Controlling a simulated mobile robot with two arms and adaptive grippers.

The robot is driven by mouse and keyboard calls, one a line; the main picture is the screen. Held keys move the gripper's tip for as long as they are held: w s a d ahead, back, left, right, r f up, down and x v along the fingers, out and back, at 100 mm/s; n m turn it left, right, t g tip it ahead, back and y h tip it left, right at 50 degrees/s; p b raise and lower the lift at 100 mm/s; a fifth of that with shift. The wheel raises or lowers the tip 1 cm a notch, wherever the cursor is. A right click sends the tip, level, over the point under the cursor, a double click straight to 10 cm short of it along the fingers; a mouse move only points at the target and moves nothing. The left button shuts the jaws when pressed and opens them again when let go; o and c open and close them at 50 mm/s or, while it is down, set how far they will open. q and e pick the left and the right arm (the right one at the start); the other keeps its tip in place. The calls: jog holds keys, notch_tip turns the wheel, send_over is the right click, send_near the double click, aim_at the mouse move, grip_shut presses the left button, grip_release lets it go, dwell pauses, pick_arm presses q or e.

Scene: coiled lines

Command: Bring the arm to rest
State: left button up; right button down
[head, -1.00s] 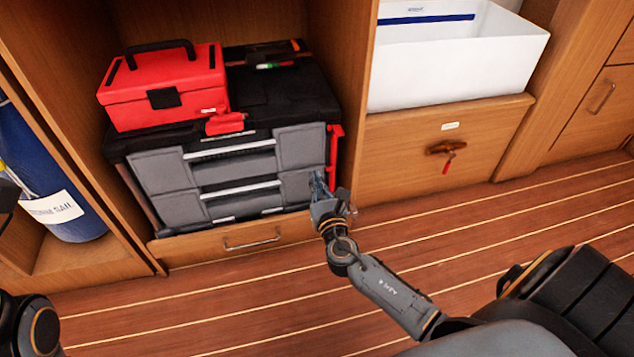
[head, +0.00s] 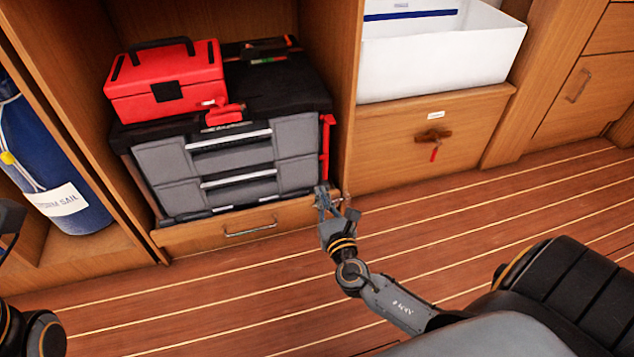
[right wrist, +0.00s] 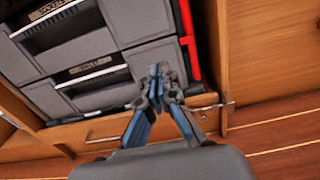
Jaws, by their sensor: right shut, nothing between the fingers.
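My right gripper (head: 325,200) is in front of the lower right corner of the tool chest, above the floor. It is shut with nothing between its fingers, and the fingertips (right wrist: 158,82) meet in the right wrist view. My right arm reaches forward from the bottom right of the head view. Part of my left arm shows at the bottom left edge, but its gripper is not seen.
The grey drawer chest (head: 235,162) stands in a wooden locker with a red toolbox (head: 165,80) on top. A white bin (head: 440,62) sits on a wooden drawer (head: 400,150) to the right. A blue sail bag (head: 50,160) is at left. The plank floor (head: 440,220) is clear.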

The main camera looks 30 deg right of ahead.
jog(key=shift+v, duration=1.8)
